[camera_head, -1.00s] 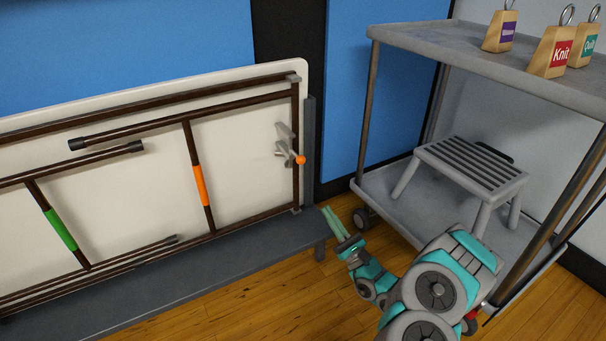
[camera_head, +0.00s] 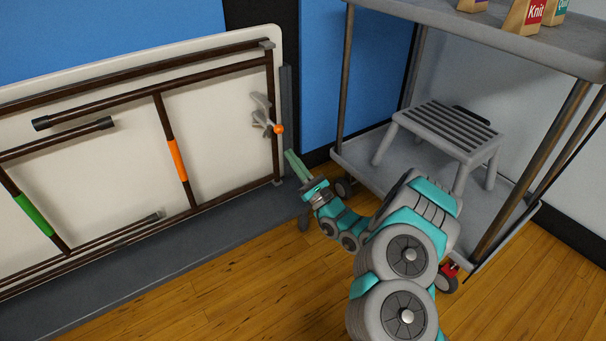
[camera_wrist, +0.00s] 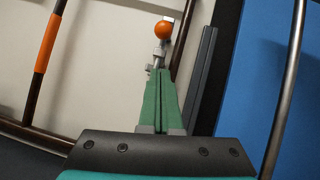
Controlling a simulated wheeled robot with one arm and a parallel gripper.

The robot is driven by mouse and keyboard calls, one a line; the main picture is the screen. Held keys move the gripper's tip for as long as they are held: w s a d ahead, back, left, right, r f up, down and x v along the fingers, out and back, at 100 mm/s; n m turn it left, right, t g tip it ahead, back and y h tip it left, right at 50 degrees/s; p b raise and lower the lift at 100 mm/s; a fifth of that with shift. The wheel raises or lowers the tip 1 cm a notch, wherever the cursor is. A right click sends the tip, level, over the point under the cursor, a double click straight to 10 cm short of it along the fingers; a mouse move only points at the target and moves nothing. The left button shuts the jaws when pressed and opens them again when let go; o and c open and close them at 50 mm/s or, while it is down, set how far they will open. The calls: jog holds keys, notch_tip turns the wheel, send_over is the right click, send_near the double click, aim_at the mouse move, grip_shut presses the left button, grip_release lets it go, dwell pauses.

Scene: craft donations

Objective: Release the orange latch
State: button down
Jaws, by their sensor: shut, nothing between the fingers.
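The orange latch (camera_head: 278,129) is a small orange ball on a grey metal lever, by the right edge of the folded white table (camera_head: 120,160). In the wrist view the orange ball (camera_wrist: 163,30) shows at the top centre, beyond my fingertips. My gripper (camera_head: 289,154) has green fingers, pressed together and empty. In the head view it is just below and right of the latch, pointing up at it. The wrist view shows the shut fingers (camera_wrist: 158,80) reaching up to the lever below the ball; I cannot tell whether they touch it.
The table rests upright on a grey rack (camera_head: 190,235). Its legs carry an orange band (camera_head: 178,160) and a green band (camera_head: 33,215). Open wooden floor lies in front.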

jog(key=shift+w+a+r, duration=0.15)
jog(key=shift+a+r, duration=0.1)
jog(key=shift+r, duration=0.5)
jog(key=shift+w+a+r, duration=0.1)
jog(key=shift+a+r, duration=0.2)
jog(key=shift+r, duration=0.45)
jog(key=shift+w+a+r, duration=0.15)
jog(key=shift+a+r, duration=0.1)
jog(key=shift+r, duration=0.5)
notch_tip(320, 180, up, 4)
jog(key=shift+r+p, duration=0.1)
jog(key=shift+p, duration=0.25)
jog(key=shift+d+f, duration=0.15)
jog(key=shift+f, duration=0.3)
send_near(282, 127)
jog(key=f, duration=0.1)
jog(key=s+d+f, duration=0.1)
jog(key=f, duration=0.1)
jog(key=d+f, duration=0.1)
jog(key=shift+s+d+f, duration=0.15)
jog(key=shift+s+f, duration=0.15)
jog(key=shift+f, duration=0.05)
